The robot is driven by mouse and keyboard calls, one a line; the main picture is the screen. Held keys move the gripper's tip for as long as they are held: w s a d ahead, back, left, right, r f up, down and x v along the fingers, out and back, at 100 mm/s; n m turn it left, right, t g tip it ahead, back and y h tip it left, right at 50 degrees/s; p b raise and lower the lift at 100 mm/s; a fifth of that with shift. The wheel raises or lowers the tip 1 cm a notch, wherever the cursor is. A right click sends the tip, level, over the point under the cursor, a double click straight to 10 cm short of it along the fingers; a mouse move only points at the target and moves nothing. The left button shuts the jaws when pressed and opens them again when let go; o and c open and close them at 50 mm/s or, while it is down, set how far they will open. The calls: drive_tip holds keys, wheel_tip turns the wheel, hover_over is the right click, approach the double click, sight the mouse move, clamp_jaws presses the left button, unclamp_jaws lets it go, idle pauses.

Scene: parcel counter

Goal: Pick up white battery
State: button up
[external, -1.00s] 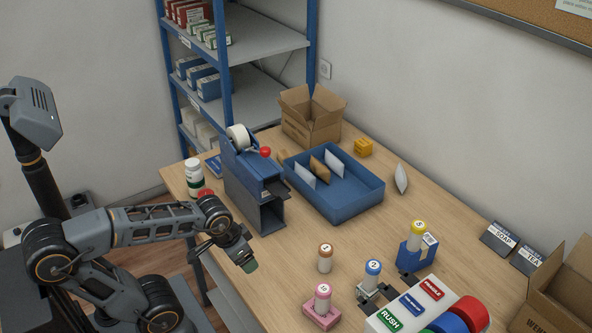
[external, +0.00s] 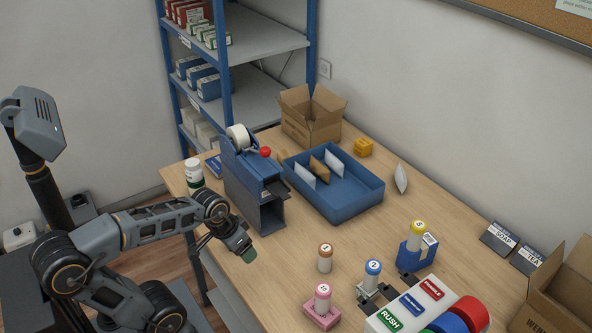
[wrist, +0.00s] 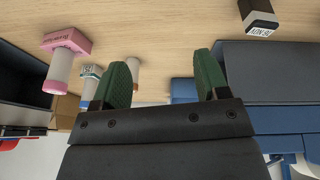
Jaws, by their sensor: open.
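No object is plainly marked as a white battery. The likeliest candidates are white upright cylinders with coloured numbered tops: a brown-topped one (external: 325,262) standing alone, a blue-topped one (external: 372,275) on a dark holder, a pink-topped one (external: 322,303) in a pink base and a yellow-topped one (external: 416,237) in a blue base. I cannot tell which is meant. My gripper (external: 248,254) is open and empty at the table's front edge, left of the brown-topped cylinder and apart from it. In the wrist view its green fingertips (wrist: 166,78) are spread; the pink-topped cylinder (wrist: 60,72) shows at left.
A blue and dark tape-dispenser unit (external: 252,185) stands just behind my gripper. A blue tray (external: 350,208) with envelopes lies beyond. A white label board (external: 392,315) and a cardboard box (external: 565,285) are at right. Bare wood (external: 292,243) lies between dispenser and cylinders.

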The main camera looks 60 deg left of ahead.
drive_tip(key=a+f+t+b, duration=0.1)
drive_tip(key=a+f+b, duration=0.1)
drive_tip(key=a+b, duration=0.1)
drive_tip(key=s+a+f+h+b, duration=0.1)
drive_tip(key=a+f+b, duration=0.1)
drive_tip(key=a+b, duration=0.1)
drive_tip(key=s+a+f+n+t+h+b, duration=0.1)
drive_tip(key=a+f+b, duration=0.1)
drive_tip(key=a+b, duration=0.1)
drive_tip(key=shift+s+f+t+b, duration=0.1)
drive_tip(key=shift+s+t+b, duration=0.2)
drive_tip(key=shift+b, duration=0.55)
drive_tip(key=s+a+m+t+b, duration=0.45)
drive_tip(key=a+t+b, duration=0.2)
drive_tip(key=b, duration=0.35)
drive_tip(key=shift+y, duration=0.3)
drive_tip(key=x, duration=0.8)
drive_tip(key=d+r+x, duration=0.1)
drive_tip(key=x, duration=0.3)
drive_tip(key=shift+w, duration=0.35)
drive_tip(key=shift+t, duration=0.25)
drive_tip(key=c, duration=1.1)
